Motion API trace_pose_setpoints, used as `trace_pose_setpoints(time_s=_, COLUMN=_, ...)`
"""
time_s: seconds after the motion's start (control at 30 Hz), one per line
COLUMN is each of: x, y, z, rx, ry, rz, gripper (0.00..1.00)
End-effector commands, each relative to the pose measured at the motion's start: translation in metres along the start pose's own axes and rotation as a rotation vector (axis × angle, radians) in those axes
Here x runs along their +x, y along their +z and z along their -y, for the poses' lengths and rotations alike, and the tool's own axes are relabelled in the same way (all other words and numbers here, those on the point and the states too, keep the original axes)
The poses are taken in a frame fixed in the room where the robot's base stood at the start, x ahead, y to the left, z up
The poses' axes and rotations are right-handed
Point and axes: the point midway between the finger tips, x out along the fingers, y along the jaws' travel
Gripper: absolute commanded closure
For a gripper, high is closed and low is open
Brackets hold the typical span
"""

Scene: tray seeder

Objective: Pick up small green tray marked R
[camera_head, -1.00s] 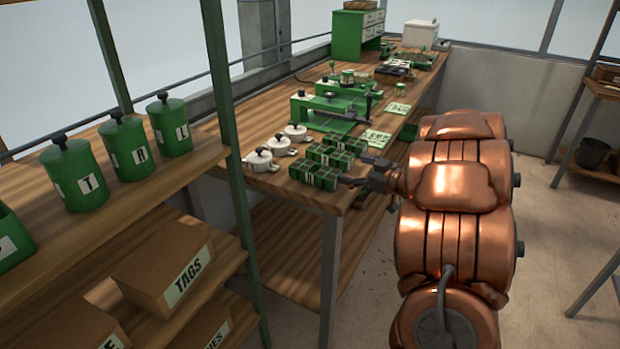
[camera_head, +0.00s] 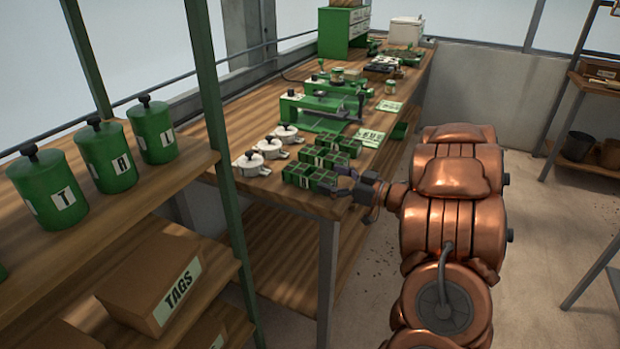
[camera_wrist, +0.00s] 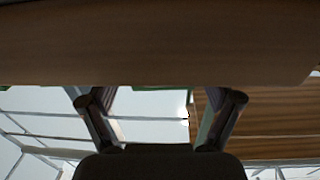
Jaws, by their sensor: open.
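Several small green divided trays stand in a group near the front right corner of the wooden bench; the nearest small green tray (camera_head: 303,176) is closest to my gripper. White labels show on the trays, but I cannot read the letters, so I cannot tell which is marked R. My gripper (camera_head: 338,184) is open beside the right end of the nearest tray, partly covering it; I cannot tell whether they touch. In the wrist view my gripper (camera_wrist: 160,100) has its two fingers spread with nothing between them. A thin green strip shows behind the fingertips there, its object unclear.
White lidded pots (camera_head: 268,149) stand left of the trays. A shelf with green canisters (camera_head: 107,157) stands at the left. A brown surface (camera_wrist: 150,42) fills the top of the wrist view.

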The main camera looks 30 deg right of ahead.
Motion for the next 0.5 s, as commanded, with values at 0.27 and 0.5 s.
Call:
trace_pose_setpoints(time_s=0.27, x=0.031, y=-0.003, z=0.004, rx=-0.001, ry=0.000, rz=-0.003, gripper=0.10)
trace_pose_setpoints(time_s=0.5, x=0.041, y=-0.002, z=0.002, rx=-0.002, ry=0.004, rz=-0.001, gripper=0.10)
